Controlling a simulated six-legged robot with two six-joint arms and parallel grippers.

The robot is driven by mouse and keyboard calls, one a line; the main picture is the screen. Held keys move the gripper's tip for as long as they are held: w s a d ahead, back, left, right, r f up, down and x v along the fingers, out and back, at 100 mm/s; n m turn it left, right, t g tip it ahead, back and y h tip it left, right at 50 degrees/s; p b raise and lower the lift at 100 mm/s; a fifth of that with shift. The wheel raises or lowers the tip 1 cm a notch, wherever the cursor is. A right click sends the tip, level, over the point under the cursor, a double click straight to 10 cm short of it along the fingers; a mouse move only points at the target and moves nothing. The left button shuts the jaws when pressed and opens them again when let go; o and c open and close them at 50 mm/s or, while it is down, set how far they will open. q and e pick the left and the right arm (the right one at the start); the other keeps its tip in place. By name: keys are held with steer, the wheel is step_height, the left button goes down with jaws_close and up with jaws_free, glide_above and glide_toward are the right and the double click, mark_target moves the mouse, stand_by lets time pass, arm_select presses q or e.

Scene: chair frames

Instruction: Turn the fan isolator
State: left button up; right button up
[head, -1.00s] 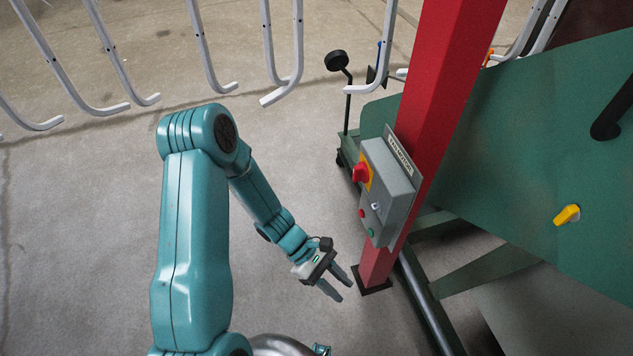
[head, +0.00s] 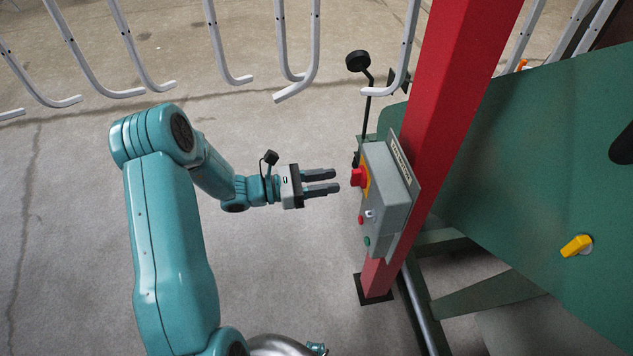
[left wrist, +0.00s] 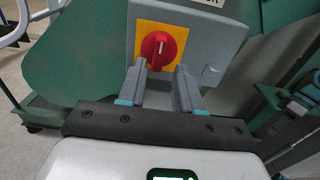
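The fan isolator is a grey box (head: 388,195) on a red post, with a red rotary knob (head: 358,178) on a yellow plate. In the left wrist view the red knob (left wrist: 159,48) stands just beyond my fingertips, its white mark pointing about straight up. My left gripper (head: 338,182) is open and empty, level with the knob and a short gap to its left, fingers pointing at it. In the left wrist view my left gripper (left wrist: 160,68) has its two fingers apart below the knob. My right gripper is not in view.
The red post (head: 445,130) stands behind the box. A green panel (head: 560,170) with a yellow handle (head: 577,246) is at right. Small buttons, including a green one (head: 367,241), sit below the knob. White curved tubes (head: 295,60) hang at the back. The floor at left is clear.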

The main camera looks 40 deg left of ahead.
mark_target(351, 179)
arm_select(q)
steer(key=x, duration=0.3)
steer(key=shift+w+d+f, duration=0.1)
steer(key=shift+w+f, duration=0.05)
steer(key=shift+w, duration=0.1)
steer(key=shift+x, duration=0.9)
jaws_close()
steer(key=n, duration=1.7)
steer(key=shift+c, duration=1.3)
jaws_free()
steer(key=shift+n, duration=0.5)
steer(key=o, duration=0.5)
